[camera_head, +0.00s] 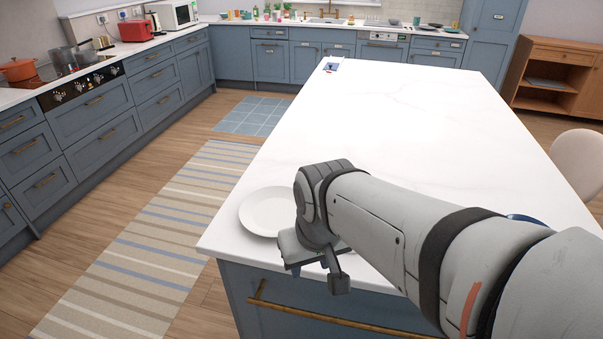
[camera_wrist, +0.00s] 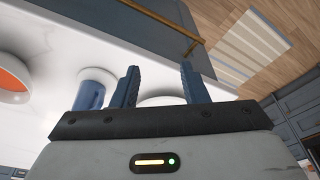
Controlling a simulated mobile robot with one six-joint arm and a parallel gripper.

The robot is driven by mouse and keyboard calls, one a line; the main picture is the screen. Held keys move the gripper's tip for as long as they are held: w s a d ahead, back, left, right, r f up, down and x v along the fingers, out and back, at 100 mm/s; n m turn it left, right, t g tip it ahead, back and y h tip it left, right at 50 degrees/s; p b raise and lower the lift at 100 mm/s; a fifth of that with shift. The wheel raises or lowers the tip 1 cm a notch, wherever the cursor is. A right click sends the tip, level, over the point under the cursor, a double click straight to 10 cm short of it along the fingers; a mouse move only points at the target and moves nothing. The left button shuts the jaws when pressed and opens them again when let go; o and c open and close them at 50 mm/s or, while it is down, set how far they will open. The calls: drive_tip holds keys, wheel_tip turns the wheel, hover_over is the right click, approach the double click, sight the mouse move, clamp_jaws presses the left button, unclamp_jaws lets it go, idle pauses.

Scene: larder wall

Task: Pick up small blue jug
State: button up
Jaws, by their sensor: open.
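A small blue vessel, likely the small blue jug (camera_wrist: 90,92), shows in the wrist view on the white worktop (camera_head: 400,110), left of my gripper's left finger, which partly covers it. Its pale rounded end faces up in that picture. I cannot make out a handle. My gripper (camera_wrist: 159,84) is open, with nothing visible held between its two blue fingers. In the head view my gripper (camera_head: 316,268) hangs at the island's near edge, just right of a white plate. I cannot make out the jug there; my arm hides part of the worktop.
The white plate (camera_head: 266,211) lies at the island's near left corner. A dish with an orange inside (camera_wrist: 12,78) shows at the left of the wrist view. A dark blue rim (camera_head: 525,218) peeks out behind my arm. The middle of the worktop is clear.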

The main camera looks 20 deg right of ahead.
drive_tip(key=w+d+m+g+p, duration=0.1)
drive_tip(key=w+d+m+p, duration=0.1)
drive_tip(key=w+d+m, duration=0.1)
drive_tip(key=w+d+f+m+g+p, duration=0.1)
drive_tip(key=w+d+m+p, duration=0.1)
drive_tip(key=w+d, duration=0.3)
drive_tip(key=w+d+f+m+p, duration=0.1)
drive_tip(key=w+d+m+p, duration=0.1)
drive_tip(key=w+d+m, duration=0.2)
drive_tip(key=shift+w+d+g, duration=0.3)
drive_tip(key=shift+d+g, duration=0.1)
drive_tip(key=shift+d, duration=0.2)
drive_tip(key=shift+w+d+f+m, duration=0.1)
drive_tip(key=shift+d+f+m, duration=0.1)
drive_tip(key=shift+d+m, duration=0.1)
drive_tip(key=shift+f, duration=0.35)
drive_tip(key=f, duration=0.3)
drive_tip(key=f+p, duration=0.1)
drive_tip(key=f, duration=0.3)
drive_tip(key=shift+s+a+f, duration=0.15)
drive_tip(key=shift+s+a, duration=0.05)
drive_tip(key=shift+c, duration=0.6)
clamp_jaws()
